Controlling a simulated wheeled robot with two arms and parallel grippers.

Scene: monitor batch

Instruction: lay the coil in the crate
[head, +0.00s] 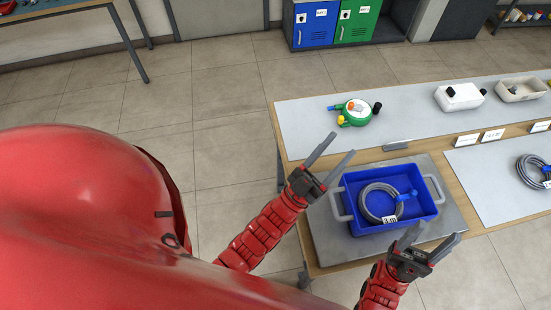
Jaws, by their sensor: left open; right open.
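A grey coil (365,209) with a white label and a blue connector piece lies inside the blue crate (429,211). The crate has grey handles on its left and right sides and stands on a grey plate on the table. My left gripper (338,151) is open and empty, above the crate's far left corner, apart from the coil. My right gripper (436,238) is open and empty at the crate's near right side, in front of part of its rim. Whether either gripper touches the crate cannot be told.
A second coil (531,170) lies on a light mat at the right. A green round device (357,112), a white box (460,97) and a beige tray (521,89) stand at the back of the table. Label cards (493,135) stand along the wooden strip. The floor at left is clear.

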